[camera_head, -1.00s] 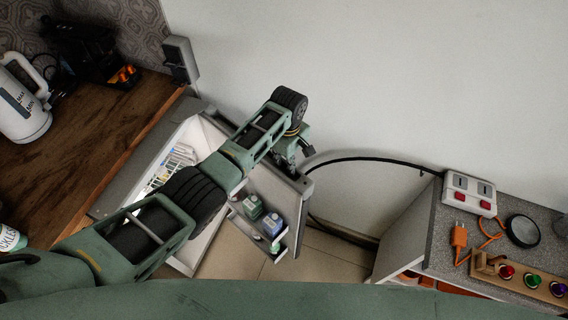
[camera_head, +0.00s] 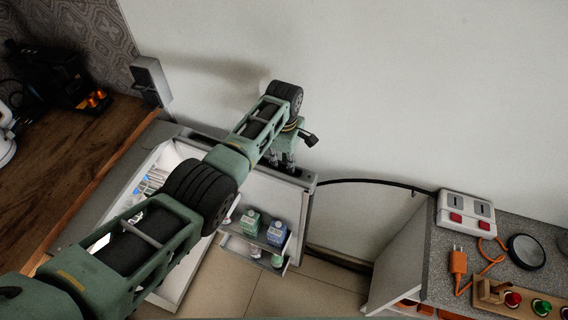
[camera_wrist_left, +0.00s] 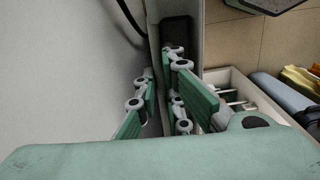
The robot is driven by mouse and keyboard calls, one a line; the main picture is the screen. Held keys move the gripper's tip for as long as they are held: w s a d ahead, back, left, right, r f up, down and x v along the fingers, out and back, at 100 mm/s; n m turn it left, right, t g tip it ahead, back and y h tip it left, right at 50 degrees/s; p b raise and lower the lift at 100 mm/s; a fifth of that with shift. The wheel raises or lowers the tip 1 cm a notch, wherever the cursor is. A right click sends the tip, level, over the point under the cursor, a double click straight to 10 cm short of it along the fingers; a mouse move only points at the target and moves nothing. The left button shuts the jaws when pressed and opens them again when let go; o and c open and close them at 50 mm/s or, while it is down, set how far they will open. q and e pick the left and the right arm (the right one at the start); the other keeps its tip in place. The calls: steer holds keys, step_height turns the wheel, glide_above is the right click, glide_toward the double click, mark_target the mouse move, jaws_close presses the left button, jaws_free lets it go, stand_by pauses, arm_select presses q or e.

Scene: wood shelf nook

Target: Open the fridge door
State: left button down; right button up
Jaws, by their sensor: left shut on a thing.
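The fridge (camera_head: 185,280) stands open below the wooden counter, its white inside showing. Its door (camera_head: 262,190) is swung well out towards the wall, with a door shelf bearing a green carton (camera_head: 251,222) and a blue carton (camera_head: 277,233). My left gripper (camera_head: 284,163) is at the upper edge of the door, and my left arm crosses over the fridge. In the left wrist view, the left fingers (camera_wrist_left: 162,72) stand on either side of the door's edge (camera_wrist_left: 154,50), shut on it; a dark strip is beside them. The right gripper is out of view.
A wooden counter (camera_head: 75,150) is at the left. A grey-topped cabinet (camera_head: 450,243) with a switch box (camera_head: 466,213) stands at the right. A black cable (camera_head: 375,183) runs along the wall. Tiled floor (camera_head: 310,290) lies clear between fridge and cabinet.

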arm_select(q)
steer(key=shift+w+a, duration=0.1)
steer(key=c, duration=1.9)
jaws_free()
steer(key=shift+o, duration=0.2)
steer(key=shift+r, duration=0.15)
step_height(320, 180, up, 12)
steer(key=shift+f, duration=0.2)
